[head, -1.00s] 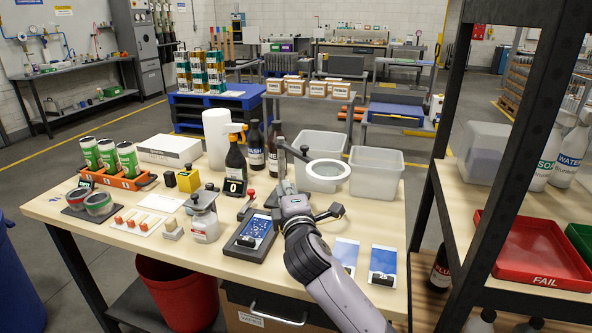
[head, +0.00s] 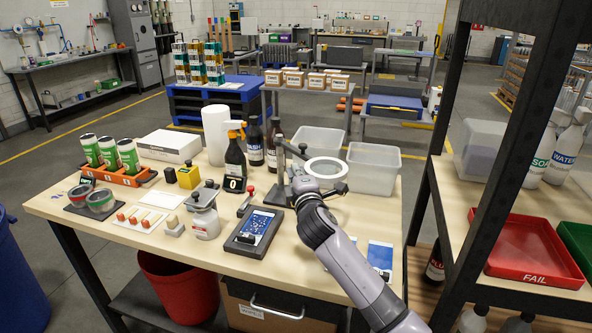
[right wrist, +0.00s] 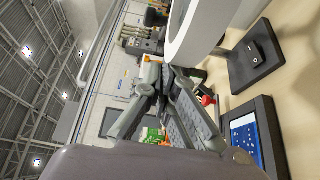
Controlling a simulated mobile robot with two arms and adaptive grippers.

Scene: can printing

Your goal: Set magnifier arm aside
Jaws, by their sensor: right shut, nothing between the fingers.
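The magnifier (head: 343,170) has a round lens in a white ring on a jointed grey arm, rising from a post on a dark base (head: 271,197) at the table's back right. My right gripper (head: 297,172) is at the ring's left side, near the post. In the right wrist view, its fingers (right wrist: 150,76) are together and empty. The white ring (right wrist: 190,32) is close beside them there, and the dark base with a switch (right wrist: 257,55) is to the right. I cannot tell whether the gripper touches the magnifier. My left gripper is out of view.
Clear bins (head: 374,170) stand behind the magnifier. A spray bottle (head: 235,165) and dark bottles are to its left. A dark tablet-like device (head: 254,231) lies in front, with blue cards (head: 380,256) at the right. A shelf post (head: 440,150) rises at the right.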

